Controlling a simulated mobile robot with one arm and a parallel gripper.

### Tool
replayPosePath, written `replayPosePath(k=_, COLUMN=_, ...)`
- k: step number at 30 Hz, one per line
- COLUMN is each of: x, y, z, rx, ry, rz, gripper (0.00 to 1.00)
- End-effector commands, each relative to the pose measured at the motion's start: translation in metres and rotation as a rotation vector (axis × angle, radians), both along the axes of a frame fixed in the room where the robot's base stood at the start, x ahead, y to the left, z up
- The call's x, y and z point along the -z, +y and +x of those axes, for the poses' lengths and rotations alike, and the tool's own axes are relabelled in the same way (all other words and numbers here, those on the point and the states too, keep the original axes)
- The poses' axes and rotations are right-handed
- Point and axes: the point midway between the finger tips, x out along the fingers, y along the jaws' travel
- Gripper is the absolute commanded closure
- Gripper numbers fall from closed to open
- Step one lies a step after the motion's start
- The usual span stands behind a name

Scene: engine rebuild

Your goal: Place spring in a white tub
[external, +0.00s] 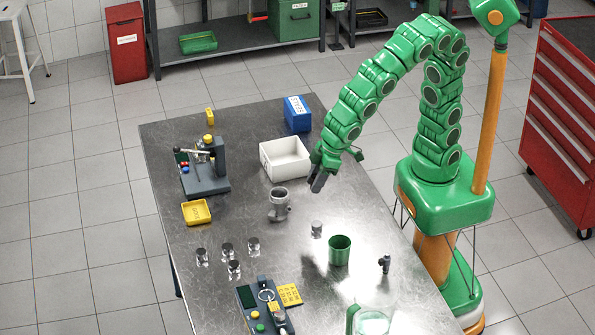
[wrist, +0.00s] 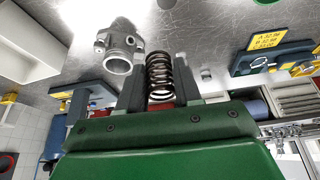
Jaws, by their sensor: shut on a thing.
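The white tub (external: 284,174) stands open on the metal table, just left of my gripper (external: 317,184), with no contents visible. In the wrist view the white tub (wrist: 30,48) shows at the left edge. My gripper (wrist: 160,82) is shut on a dark coil spring (wrist: 159,76), which stands between its two grey fingers. In the external view my gripper hangs above the table, right of the tub, and the spring cannot be made out there.
A grey metal housing (external: 279,206) stands close below the tub. A blue box (external: 297,116) is behind it. A press-like device (external: 207,172) and yellow tray (external: 196,212) lie left. A green cup (external: 340,252) and several small metal cylinders (external: 227,250) stand nearer the front.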

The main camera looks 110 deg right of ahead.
Motion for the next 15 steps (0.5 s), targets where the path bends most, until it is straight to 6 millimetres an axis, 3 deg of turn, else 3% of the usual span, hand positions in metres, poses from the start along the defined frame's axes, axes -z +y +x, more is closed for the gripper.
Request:
replayPosePath(k=3, x=-0.003, y=-0.039, z=-0.006, rx=0.062, ry=0.000, rz=0.000, gripper=1.00)
replayPosePath(k=15, x=-0.003, y=-0.148, z=-0.042, rx=0.246, ry=0.000, rz=0.002, gripper=1.00)
